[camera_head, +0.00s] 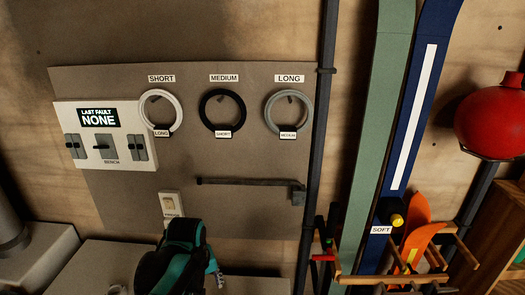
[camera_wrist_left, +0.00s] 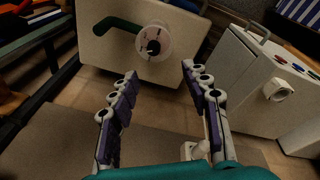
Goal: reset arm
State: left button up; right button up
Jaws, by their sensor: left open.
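My left gripper (camera_wrist_left: 159,78) is open and empty in the left wrist view. Its two fingers are spread wide, with air between them. In the head view, a black and teal part of my left arm (camera_head: 180,262) shows at the bottom, below the wall board; its fingertips cannot be made out there. A dark horizontal bar (camera_head: 250,183) is on the board, joined to a bracket at its right end. My arm part is below it and appears apart from it. My right gripper is in neither view.
The board has three rings, white (camera_head: 179,111), black (camera_head: 241,111) and grey (camera_head: 309,113). A panel (camera_head: 75,162) reads LAST FAULT NONE. A small switch (camera_head: 170,204) sits above my arm. The wrist view shows a cream box (camera_wrist_left: 110,60) with a round dial and a white cabinet (camera_wrist_left: 235,85).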

pick_arm(q)
jog(key=s+a+m+t, duration=0.2)
jog(key=s+m+t, duration=0.3)
jog(key=s, duration=0.6)
jog(key=shift+s+r+m, duration=0.15)
jog(key=shift+m, duration=0.15)
